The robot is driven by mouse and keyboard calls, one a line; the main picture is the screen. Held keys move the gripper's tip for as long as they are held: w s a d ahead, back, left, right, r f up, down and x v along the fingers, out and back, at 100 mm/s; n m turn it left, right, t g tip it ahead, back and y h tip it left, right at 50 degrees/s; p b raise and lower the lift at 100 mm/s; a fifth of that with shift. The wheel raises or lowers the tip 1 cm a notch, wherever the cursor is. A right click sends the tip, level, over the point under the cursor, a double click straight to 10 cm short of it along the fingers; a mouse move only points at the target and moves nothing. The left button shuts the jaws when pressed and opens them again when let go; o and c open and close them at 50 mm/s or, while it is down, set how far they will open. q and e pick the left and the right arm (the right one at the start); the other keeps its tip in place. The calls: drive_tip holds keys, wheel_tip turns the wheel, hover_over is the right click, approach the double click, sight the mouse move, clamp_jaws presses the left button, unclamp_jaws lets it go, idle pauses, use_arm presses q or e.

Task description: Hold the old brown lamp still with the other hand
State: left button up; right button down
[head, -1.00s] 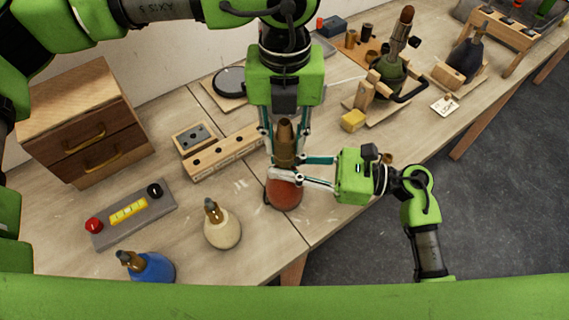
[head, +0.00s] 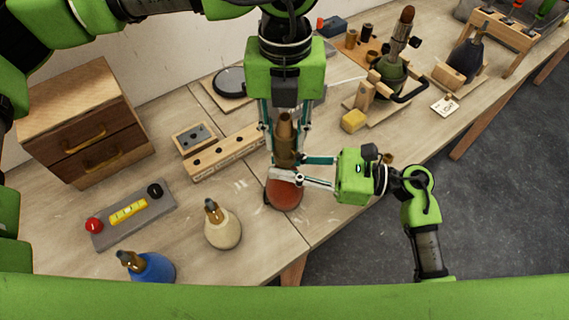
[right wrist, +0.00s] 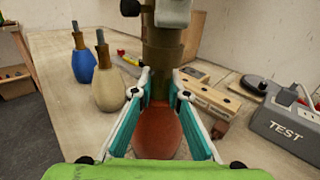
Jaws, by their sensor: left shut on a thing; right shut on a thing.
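The old brown lamp has a rounded red-brown body (head: 285,194), standing upright at the front edge of the table. Its brass upper part (head: 285,128) rises from the neck. The body also shows in the right wrist view (right wrist: 160,132), below a wide brass piece (right wrist: 161,60). My left gripper (head: 285,152) points down from above, its fingers shut around the brass upper part. My right gripper (head: 282,168) comes in from the right, lower down, shut on the lamp's neck just above the body. The fingers partly hide the neck, so the exact contacts are unclear.
A cream lamp (head: 222,232) and a blue lamp (head: 150,267) stand to the left. A green lamp (head: 390,75) stands in a wooden fixture at the back right.

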sight(285, 117)
use_arm(q)
drive_tip(key=shift+r, duration=0.15)
drive_tip(key=shift+r, duration=2.3)
use_arm(e)
drive_tip(key=c, duration=1.9)
unclamp_jaws()
drive_tip(key=shift+d, duration=0.15)
drive_tip(key=s+d, duration=0.1)
drive_tip(key=d, duration=1)
drive_tip(key=shift+s+d, duration=0.35)
drive_tip(key=shift+s, duration=0.05)
drive_tip(key=shift+s+f, duration=0.1)
